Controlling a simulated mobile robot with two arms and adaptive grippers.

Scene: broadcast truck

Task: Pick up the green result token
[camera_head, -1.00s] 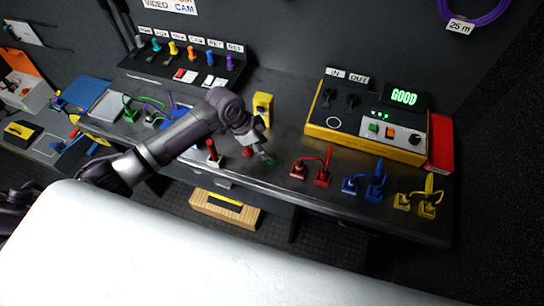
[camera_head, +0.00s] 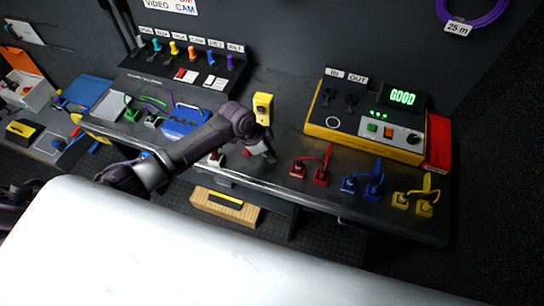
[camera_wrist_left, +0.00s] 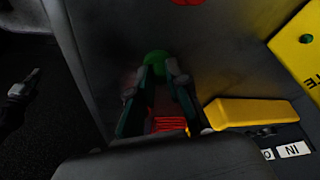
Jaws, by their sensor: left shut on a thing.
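The green result token shows in the left wrist view as a rounded green piece (camera_wrist_left: 157,59) between the tips of my left gripper (camera_wrist_left: 160,75). The fingers are closed against its sides. In the head view my left gripper (camera_head: 266,155) is low over the bench's front part, and the token is hidden there by the fingers. A small red piece (camera_head: 247,152) lies just left of the gripper on the bench.
A yellow upright device (camera_head: 262,108) stands close behind the gripper. Red plugs (camera_head: 321,176), blue plugs (camera_head: 374,187) and yellow plugs (camera_head: 425,207) line the bench front to the right. A yellow tester (camera_head: 370,135) shows GOOD on its green screen (camera_head: 403,97).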

